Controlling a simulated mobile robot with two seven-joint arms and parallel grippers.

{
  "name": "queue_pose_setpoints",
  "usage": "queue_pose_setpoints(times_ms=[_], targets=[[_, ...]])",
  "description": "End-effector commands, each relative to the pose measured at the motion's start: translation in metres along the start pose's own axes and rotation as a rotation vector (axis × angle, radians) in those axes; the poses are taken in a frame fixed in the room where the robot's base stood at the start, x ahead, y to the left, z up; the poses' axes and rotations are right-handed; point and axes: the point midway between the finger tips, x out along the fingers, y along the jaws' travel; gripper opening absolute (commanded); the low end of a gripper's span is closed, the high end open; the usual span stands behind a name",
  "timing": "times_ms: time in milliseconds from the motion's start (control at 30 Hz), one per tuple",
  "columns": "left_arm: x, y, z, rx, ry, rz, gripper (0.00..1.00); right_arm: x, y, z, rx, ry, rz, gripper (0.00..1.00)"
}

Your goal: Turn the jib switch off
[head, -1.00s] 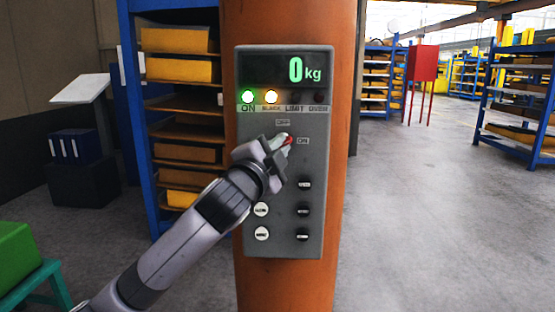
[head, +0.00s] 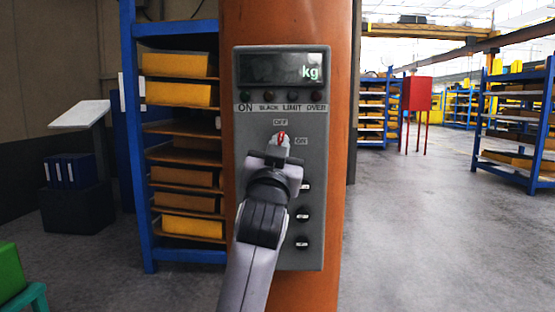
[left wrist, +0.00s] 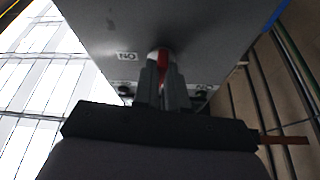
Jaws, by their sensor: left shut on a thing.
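The grey control box (head: 244,135) is fixed to an orange column. Its display (head: 283,68) shows only "kg", with no digit, and the row of lamps below it is dark. The jib switch (head: 282,138), a knob with a red mark, points up to the OFF label (head: 280,122). My left gripper (head: 279,147) is shut on the knob from below. In the left wrist view the two fingers (left wrist: 160,85) stand on either side of the red-marked knob (left wrist: 163,62). My arm hides the lower left buttons. My right gripper is not in view.
Several black buttons (head: 302,215) sit on the lower right of the box. A red cabinet (head: 418,93) stands farther back.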

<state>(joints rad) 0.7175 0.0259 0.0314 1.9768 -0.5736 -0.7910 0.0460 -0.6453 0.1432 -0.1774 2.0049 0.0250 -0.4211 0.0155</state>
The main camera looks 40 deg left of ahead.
Motion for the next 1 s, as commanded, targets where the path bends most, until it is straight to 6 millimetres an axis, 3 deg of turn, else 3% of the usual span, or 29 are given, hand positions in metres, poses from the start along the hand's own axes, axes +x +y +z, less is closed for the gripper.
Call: queue_pose_setpoints(times_ms=[333,967,1000], targets=[[-0.0007,0.0030,0.0022,-0.159,-0.004,-0.062,0.00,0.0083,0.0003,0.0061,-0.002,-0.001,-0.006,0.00],[0.0000,0.0027,0.0008,-0.197,-0.003,-0.078,0.00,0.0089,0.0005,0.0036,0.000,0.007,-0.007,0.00],[0.0000,0.0027,0.0008,-0.197,-0.003,-0.078,0.25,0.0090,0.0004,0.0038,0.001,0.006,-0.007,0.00]])
